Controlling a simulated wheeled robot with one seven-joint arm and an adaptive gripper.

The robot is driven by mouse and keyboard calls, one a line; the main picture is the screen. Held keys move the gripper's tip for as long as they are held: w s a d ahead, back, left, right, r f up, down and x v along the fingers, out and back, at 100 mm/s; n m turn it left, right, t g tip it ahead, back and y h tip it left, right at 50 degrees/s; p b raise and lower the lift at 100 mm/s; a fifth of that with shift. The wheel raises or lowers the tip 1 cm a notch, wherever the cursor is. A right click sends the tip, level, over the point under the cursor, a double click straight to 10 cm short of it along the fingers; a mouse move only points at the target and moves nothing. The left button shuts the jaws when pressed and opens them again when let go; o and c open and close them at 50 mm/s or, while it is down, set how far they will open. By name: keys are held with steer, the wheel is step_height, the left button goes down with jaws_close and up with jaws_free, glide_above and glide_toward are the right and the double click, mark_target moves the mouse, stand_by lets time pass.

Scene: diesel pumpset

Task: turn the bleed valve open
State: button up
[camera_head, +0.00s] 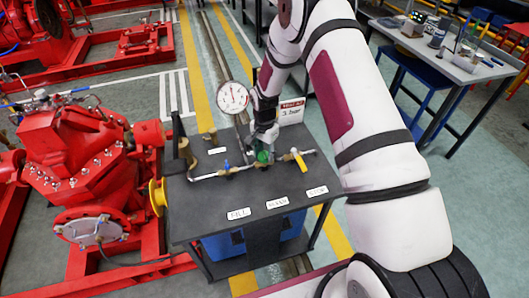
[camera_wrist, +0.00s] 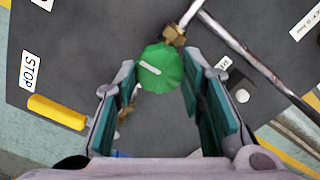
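The bleed valve shows as a round green knob with a white mark in the wrist view (camera_wrist: 160,68), joined to a brass fitting on a thin pipe. In the head view only a little of the green knob (camera_head: 263,157) shows under my gripper (camera_head: 262,149). In the wrist view my gripper (camera_wrist: 163,98) is open, with a teal-padded finger on each side of the knob's near part. I cannot tell whether the pads touch it. The white mark lies slightly tilted across the knob.
A yellow handle (camera_head: 299,160) stands to the right and a blue handle (camera_head: 226,165) to the left on the dark bench top (camera_head: 205,212). A dial gauge (camera_head: 232,97) and a "3 bar" sign (camera_head: 291,112) stand behind. Red pump machinery (camera_head: 75,150) is at the left.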

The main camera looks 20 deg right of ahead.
steer(key=shift+n, duration=0.3)
steer(key=n+b, duration=0.2)
steer(key=n, duration=0.2)
steer(key=shift+w+n, duration=0.15)
steer(key=shift+n, duration=0.25)
steer(key=n+b, duration=0.2)
steer(key=n, duration=0.4)
steer(key=shift+a, duration=0.15)
steer(key=n+b, duration=0.1)
steer(key=n, duration=0.4)
steer(key=shift+n, duration=0.4)
steer(key=n+b, duration=0.1)
steer(key=n, duration=0.4)
steer(key=shift+a+n, duration=0.1)
steer(key=shift+n, duration=0.3)
steer(key=o, duration=1.1)
steer(key=shift+o, duration=0.2)
